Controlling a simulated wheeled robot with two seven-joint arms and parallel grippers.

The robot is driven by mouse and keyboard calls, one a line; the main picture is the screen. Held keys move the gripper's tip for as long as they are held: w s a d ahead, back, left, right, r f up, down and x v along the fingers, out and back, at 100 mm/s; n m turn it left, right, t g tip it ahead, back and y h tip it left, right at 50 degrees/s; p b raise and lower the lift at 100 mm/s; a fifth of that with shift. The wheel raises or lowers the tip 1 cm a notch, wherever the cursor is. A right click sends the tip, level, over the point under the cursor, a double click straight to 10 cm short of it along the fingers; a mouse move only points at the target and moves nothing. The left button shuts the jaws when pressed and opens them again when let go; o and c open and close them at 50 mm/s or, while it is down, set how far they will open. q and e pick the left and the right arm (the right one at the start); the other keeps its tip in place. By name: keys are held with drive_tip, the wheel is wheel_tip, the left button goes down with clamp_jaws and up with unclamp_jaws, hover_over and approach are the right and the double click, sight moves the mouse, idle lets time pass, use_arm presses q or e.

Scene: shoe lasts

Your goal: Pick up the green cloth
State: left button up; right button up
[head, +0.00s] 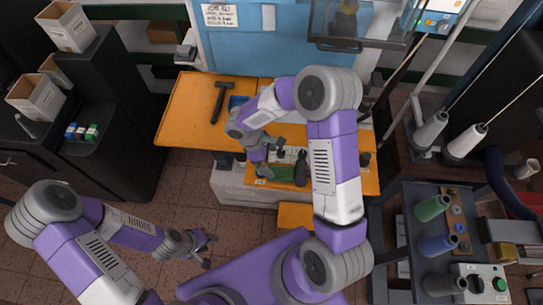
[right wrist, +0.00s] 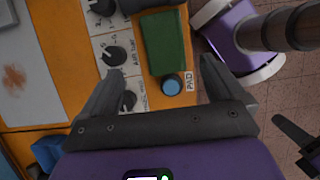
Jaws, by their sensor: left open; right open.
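The green cloth (right wrist: 165,42) looks like a flat, folded green rectangle in the right wrist view. In the head view a green patch (head: 282,174) shows at the table's near side. My right gripper (head: 272,154) is open and empty above the panel area, close to the cloth. In the right wrist view its fingertips (right wrist: 162,68) are spread, with the cloth's lower end and the knob between them in the picture. My left gripper (head: 207,247) is open and empty over the floor, left of the table.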

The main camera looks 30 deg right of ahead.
sight(279, 172)
drive_tip(key=shift+w+d+f, duration=0.1)
drive_tip(key=shift+f, duration=0.15)
drive_tip(key=x, duration=0.7)
drive_tip(key=shift+s+a, duration=0.25)
drive_tip(key=shift+s, duration=0.15)
drive_tip(key=shift+c, duration=0.2)
drive_tip(key=c, duration=1.1)
wheel_tip(279, 172, up, 10)
drive_tip(key=shift+r+p, duration=0.1)
drive_tip(key=shift+p, duration=0.25)
